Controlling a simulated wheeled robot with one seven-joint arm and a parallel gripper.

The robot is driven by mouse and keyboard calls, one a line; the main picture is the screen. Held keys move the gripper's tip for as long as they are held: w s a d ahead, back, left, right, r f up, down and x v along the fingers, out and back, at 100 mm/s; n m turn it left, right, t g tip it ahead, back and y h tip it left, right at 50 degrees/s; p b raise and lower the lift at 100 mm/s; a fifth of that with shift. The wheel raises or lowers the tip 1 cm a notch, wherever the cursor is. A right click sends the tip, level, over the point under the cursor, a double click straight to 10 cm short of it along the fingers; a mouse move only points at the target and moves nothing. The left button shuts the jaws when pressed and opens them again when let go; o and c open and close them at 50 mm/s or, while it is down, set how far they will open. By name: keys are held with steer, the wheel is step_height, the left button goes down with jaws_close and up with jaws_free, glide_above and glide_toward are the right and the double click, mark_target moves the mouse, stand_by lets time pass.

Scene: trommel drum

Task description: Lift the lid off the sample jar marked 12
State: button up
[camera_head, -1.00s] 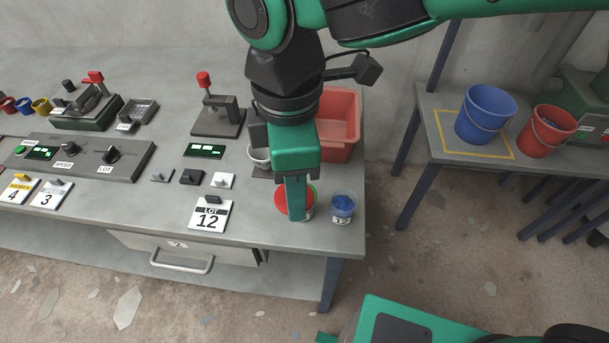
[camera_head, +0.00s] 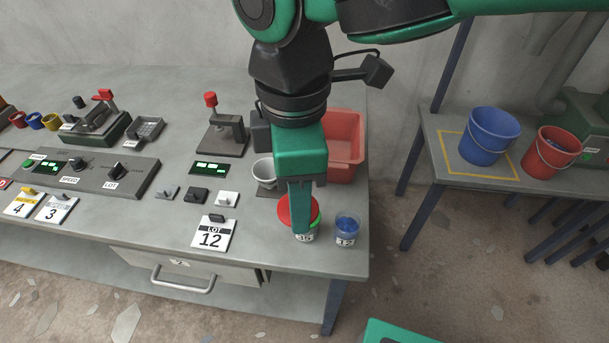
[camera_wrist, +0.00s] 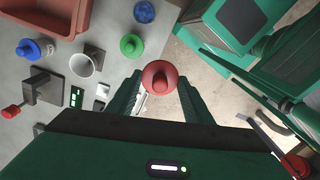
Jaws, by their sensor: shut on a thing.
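My gripper (camera_head: 303,222) is shut on a red lid (camera_head: 287,212). In the wrist view the red lid (camera_wrist: 158,84) sits between my two fingers.
A white cup (camera_head: 264,171) and a red bin (camera_head: 345,142) stand behind my gripper. A blue-lidded jar (camera_wrist: 28,49) shows in the wrist view. A LOT 12 card (camera_head: 212,236) lies to the left. Blue (camera_head: 489,134) and red (camera_head: 556,152) buckets stand on a side table.

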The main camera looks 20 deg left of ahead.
steer(key=shift+r, duration=0.15)
steer(key=shift+r, duration=1.35)
steer(key=shift+w, duration=0.1)
